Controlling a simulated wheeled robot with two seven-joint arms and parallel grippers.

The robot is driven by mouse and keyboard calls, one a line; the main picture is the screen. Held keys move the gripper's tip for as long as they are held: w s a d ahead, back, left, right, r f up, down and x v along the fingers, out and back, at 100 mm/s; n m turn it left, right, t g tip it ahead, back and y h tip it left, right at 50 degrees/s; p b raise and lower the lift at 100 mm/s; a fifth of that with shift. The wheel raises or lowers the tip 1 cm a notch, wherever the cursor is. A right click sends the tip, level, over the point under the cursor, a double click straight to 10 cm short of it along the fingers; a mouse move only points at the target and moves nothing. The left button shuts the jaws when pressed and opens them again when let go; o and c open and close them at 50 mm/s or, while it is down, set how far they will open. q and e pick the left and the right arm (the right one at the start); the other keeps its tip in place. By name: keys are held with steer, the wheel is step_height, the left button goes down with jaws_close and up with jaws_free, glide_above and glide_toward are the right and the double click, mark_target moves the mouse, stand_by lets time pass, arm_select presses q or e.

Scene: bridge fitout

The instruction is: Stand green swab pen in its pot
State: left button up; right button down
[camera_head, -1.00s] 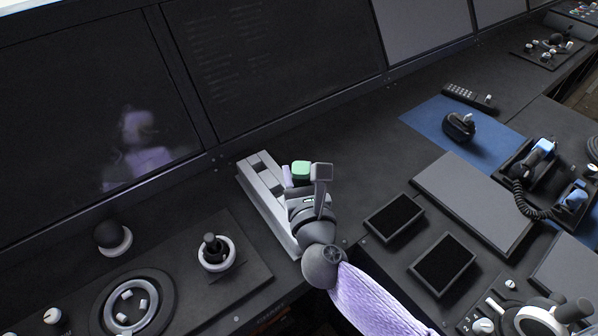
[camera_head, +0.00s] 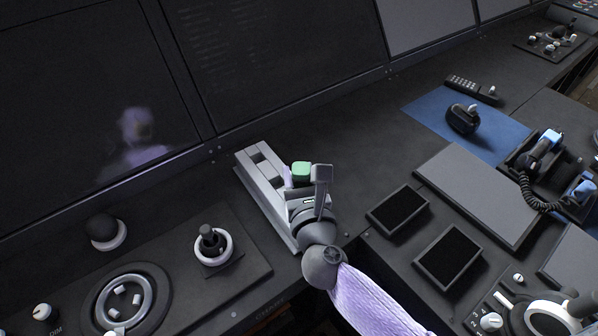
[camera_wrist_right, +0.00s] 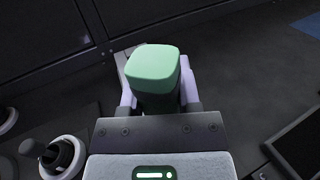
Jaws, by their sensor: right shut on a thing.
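The green swab pen (camera_head: 301,169) shows its light green, rounded square end at the top. My right gripper (camera_head: 304,178) is shut on it; in the right wrist view the green end (camera_wrist_right: 152,66) sits between the two pale fingers, with a dark body below. The pen's lower part is hidden by the gripper. A light grey rack with square compartments (camera_head: 281,227) lies on the console just left of the gripper. I cannot tell which part is the pen's pot, or whether the pen touches the rack. My left gripper is not in view.
Dark screens (camera_head: 270,60) rise behind the console. A joystick panel (camera_head: 180,262) is at the lower left. Two black trays (camera_head: 449,259) lie to the right, with a blue mat (camera_head: 425,115) and a handset (camera_head: 545,150) beyond. The console behind the gripper is clear.

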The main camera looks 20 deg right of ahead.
steer(key=shift+f+b, duration=0.75)
steer(key=shift+f, duration=0.15)
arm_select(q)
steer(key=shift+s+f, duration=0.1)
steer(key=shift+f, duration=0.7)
arm_select(e)
steer(key=shift+c, duration=1.2)
jaws_free()
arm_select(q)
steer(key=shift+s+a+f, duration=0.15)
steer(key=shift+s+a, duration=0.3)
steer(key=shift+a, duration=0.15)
arm_select(e)
steer(key=s, duration=1)
steer(key=shift+a, duration=0.4)
